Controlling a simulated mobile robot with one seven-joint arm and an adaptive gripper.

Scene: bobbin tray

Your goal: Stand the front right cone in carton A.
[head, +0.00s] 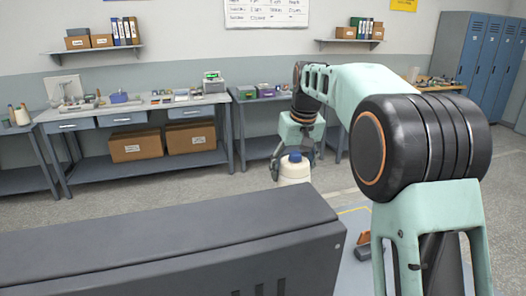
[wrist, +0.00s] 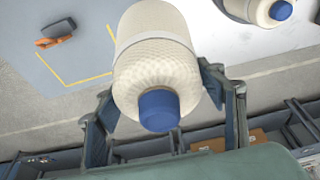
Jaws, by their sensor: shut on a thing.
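My gripper (head: 293,165) is shut on a cream yarn cone (head: 294,174) with a blue tip. In the wrist view the held cone (wrist: 157,65) sits between the two fingers (wrist: 160,95), its blue tip pointing toward my palm. The cone appears roughly upright in the head view, held in the air. A second cream cone (wrist: 259,8) with a blue tip shows at the upper right of the wrist view, apart from the held one and cut off by the frame edge. I cannot make out carton A in either view.
A blue-grey surface with a yellow line (wrist: 88,80) bears an orange and dark tool (wrist: 55,33). A dark grey panel (head: 180,235) fills the head view's front left. Benches (head: 140,108) with brown boxes (head: 135,146) beneath stand along the back wall.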

